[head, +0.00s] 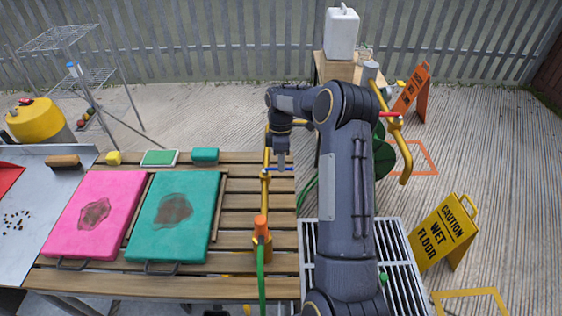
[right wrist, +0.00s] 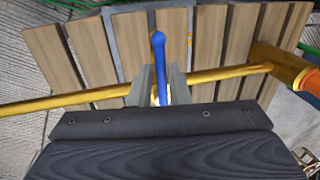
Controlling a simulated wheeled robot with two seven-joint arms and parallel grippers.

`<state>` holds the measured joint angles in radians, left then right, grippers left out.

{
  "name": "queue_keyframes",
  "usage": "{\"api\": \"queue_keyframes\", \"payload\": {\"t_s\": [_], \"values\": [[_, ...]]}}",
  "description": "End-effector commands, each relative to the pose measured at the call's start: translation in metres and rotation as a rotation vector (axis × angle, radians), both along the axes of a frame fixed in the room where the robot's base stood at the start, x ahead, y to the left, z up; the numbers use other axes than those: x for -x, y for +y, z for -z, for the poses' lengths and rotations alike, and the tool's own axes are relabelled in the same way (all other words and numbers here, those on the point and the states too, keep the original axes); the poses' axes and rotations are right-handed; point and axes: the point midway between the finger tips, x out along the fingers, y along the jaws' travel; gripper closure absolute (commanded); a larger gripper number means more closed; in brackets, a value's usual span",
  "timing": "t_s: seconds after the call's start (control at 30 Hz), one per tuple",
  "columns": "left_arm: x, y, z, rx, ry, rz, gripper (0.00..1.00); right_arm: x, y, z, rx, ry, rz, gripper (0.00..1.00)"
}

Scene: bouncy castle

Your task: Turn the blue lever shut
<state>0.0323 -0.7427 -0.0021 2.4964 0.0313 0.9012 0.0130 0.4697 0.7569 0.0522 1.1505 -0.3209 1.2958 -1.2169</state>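The blue lever (head: 287,169) sits on a yellow pipe (head: 264,190) and lies crosswise to it. In the right wrist view the lever (right wrist: 159,55) stands out straight past my fingers, across the pipe (right wrist: 60,105). My right gripper (head: 282,166) is at the lever, coming down from above. In the right wrist view its two grey fingers (right wrist: 161,85) lie on either side of the lever, parted, with a narrow gap showing. The lever's pivot is partly hidden by the fingers. My left gripper is not in view.
The pipe stands at the right end of a slatted table (head: 240,240), with an orange fitting (head: 261,226) and a green hose (head: 261,280). Pink (head: 95,212) and teal (head: 175,215) stained pads lie to the left. A wet floor sign (head: 445,232) stands right.

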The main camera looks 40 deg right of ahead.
Motion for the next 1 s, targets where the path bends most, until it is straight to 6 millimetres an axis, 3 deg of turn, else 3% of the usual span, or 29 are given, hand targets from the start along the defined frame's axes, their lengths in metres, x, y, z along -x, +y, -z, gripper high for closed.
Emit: {"api": "queue_keyframes", "payload": {"t_s": [0.03,0.1,0.47,0.8,1.0], "values": [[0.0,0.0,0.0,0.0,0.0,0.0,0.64,0.0,0.0,0.0,0.0,0.0,0.001,0.77],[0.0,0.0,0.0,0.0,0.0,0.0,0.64,0.0,0.0,0.0,-0.001,0.0,0.001,0.68],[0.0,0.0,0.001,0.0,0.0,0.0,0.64,-0.001,-0.001,-0.006,-0.001,-0.002,0.002,0.67],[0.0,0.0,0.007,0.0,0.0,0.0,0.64,-0.01,-0.007,-0.059,0.0,-0.003,0.001,0.67],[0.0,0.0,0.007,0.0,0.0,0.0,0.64,-0.012,-0.009,-0.076,-0.001,-0.001,0.001,0.67]]}}
